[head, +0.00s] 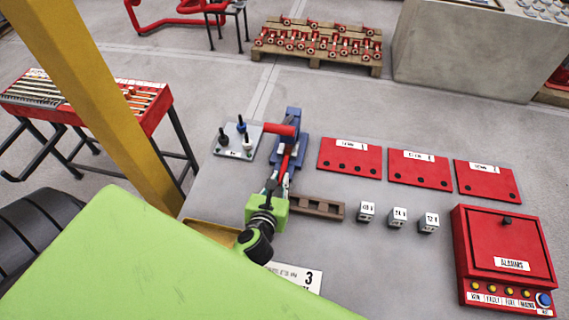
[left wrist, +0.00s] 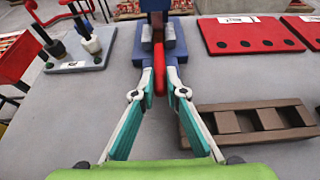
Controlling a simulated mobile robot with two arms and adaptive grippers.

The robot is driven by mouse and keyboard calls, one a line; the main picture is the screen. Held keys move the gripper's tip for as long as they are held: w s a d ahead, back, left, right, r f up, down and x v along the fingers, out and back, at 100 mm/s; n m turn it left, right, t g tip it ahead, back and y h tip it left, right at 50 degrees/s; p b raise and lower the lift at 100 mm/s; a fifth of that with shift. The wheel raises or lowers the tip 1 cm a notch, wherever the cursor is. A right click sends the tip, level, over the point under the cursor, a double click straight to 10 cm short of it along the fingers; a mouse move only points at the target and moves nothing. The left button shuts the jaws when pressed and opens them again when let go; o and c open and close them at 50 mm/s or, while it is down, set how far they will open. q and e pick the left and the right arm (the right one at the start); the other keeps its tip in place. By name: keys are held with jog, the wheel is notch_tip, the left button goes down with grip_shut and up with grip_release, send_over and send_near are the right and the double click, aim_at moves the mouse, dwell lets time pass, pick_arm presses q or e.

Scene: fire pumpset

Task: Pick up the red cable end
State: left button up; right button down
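The red cable end (head: 286,155) runs down from a blue vise-like fixture (head: 290,143) on the grey tabletop. It also shows in the left wrist view (left wrist: 159,66), upright in the middle of the picture. My left gripper (head: 282,172) is in front of the fixture. In the left wrist view its fingertips (left wrist: 159,82) close in on both sides of the red cable end and appear shut on it. My right gripper is not in view.
A grey plate with posts (head: 237,141) stands left of the fixture. A brown slotted block (head: 318,206) is close on the right. Small white blocks (head: 398,217), red plates (head: 350,158) and a red alarm box (head: 505,245) lie further right.

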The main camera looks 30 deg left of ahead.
pick_arm(q)
grip_shut()
jog(key=shift+r, duration=0.65)
notch_tip(320, 180, up, 3)
jog(key=shift+f+p, duration=0.2)
jog(key=shift+p, duration=0.15)
jog(key=s+a+b, duration=0.1)
jog(key=s+b, duration=0.1)
jog(key=s, duration=0.3)
jog(key=s+a+b, duration=0.1)
jog(key=s+a, duration=0.1)
jog(key=s, duration=0.3)
jog(key=s+a+b, duration=0.2)
jog(key=s, duration=0.3)
jog(key=shift+s+f+b, duration=0.2)
jog(key=shift+f+b, duration=0.1)
jog(key=shift+f, duration=0.1)
jog(key=shift+s+a+r, duration=0.1)
jog(key=shift+s+a, duration=0.15)
jog(key=shift+s, duration=0.35)
jog(key=shift+s+a+r+b, duration=0.1)
jog(key=shift+s+b, duration=0.15)
jog(key=shift+b, duration=0.05)
